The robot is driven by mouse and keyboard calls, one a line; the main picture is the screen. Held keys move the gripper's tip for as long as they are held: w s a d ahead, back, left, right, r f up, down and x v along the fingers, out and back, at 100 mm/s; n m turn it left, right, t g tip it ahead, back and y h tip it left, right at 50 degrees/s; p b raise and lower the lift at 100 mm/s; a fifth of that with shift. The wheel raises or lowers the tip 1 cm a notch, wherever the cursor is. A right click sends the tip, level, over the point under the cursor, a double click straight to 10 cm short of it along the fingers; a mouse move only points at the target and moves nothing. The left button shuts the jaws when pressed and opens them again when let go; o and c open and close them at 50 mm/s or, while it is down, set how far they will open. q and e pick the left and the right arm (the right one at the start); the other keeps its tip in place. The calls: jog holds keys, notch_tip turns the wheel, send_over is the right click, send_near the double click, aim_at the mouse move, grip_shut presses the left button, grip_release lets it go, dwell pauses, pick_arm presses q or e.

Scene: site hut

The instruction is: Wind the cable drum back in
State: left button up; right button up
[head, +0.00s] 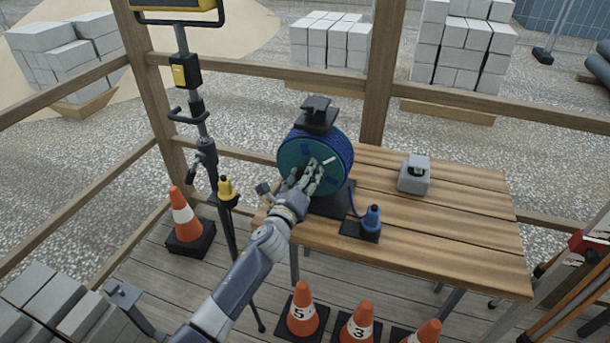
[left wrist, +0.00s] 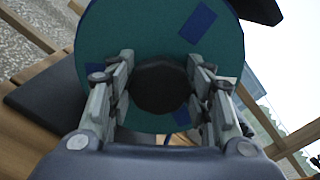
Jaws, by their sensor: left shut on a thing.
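The cable drum (head: 289,152) stands upright on a dark base on the wooden table, with a teal face, blue patches and a blue rim. My left gripper (head: 312,178) is at the lower part of its face. In the left wrist view the gripper (left wrist: 163,85) is shut on a dark round knob (left wrist: 160,92) in front of the teal face (left wrist: 125,35). In the head view the fingers hide the knob. A blue cable runs from the drum to a blue plug (head: 372,218) on a dark plate. My right gripper is out of view.
The table (head: 450,215) holds a grey box (head: 414,176) right of the drum; its right part is clear. A light stand (head: 190,90) with a yellow-topped piece (head: 226,188) is close left. Numbered cones (head: 302,312) stand below the table's front edge.

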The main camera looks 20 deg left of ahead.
pick_arm(q)
jog(key=n, duration=0.5)
jog(key=shift+n+b, duration=0.3)
jog(key=shift+a+n, duration=0.1)
jog(key=shift+n, duration=2)
jog(key=o, duration=1.3)
jog(key=shift+o, duration=1)
jog(key=shift+w+f, duration=0.1)
jog(key=shift+f, duration=0.05)
jog(key=s, duration=1.2)
jog(key=shift+a, duration=0.2)
